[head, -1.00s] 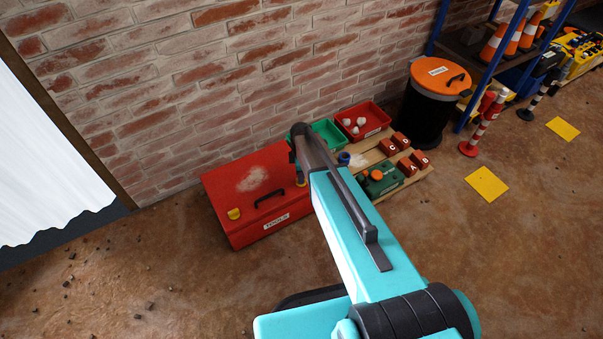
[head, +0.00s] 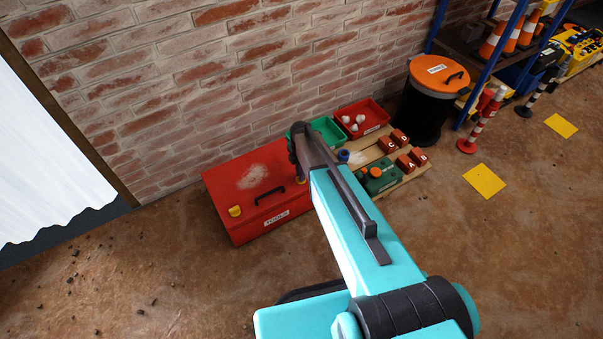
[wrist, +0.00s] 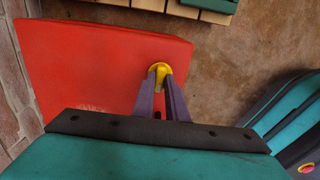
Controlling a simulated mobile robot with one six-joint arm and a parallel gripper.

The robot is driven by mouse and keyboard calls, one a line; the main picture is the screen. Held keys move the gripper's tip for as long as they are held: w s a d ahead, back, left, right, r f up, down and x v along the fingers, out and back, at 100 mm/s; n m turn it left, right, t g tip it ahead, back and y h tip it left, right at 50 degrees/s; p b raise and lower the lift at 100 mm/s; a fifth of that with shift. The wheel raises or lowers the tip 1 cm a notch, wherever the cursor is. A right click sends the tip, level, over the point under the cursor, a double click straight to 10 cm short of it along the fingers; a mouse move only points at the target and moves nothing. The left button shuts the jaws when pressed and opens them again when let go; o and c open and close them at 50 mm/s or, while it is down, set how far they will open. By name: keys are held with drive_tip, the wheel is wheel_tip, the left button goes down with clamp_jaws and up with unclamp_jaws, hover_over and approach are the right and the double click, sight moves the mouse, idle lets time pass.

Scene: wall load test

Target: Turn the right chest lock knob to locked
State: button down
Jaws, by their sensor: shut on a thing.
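The red tool chest (head: 240,185) stands on the floor against the brick wall, with a black handle and a "TOOLS" label. Its left yellow knob (head: 235,211) is clear of my arm. The right yellow knob (head: 301,181) is mostly hidden behind my arm in the head view. In the wrist view the chest lid (wrist: 95,55) fills the left, and the right knob (wrist: 159,68) shows near its edge. My gripper (wrist: 161,82) has its two purple fingers on either side of this knob and is shut on it.
Right of the chest, a pallet (head: 395,182) carries a green bin (head: 328,130), a red bin (head: 362,118), lettered red blocks and a green box. A black barrel with an orange lid (head: 438,70) stands behind. Floor in front of the chest is open.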

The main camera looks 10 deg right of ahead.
drive_tip(key=shift+w+d, duration=0.2)
drive_tip(key=shift+d, duration=0.05)
drive_tip(key=c, duration=1.9)
unclamp_jaws()
drive_tip(key=shift+o, duration=0.7)
drive_tip(key=shift+s+a, duration=0.1)
drive_tip(key=shift+a, duration=0.05)
drive_tip(key=shift+r, duration=0.1)
wheel_tip(320, 180, up, 14)
drive_tip(key=p, duration=0.1)
drive_tip(key=shift+f, duration=0.2)
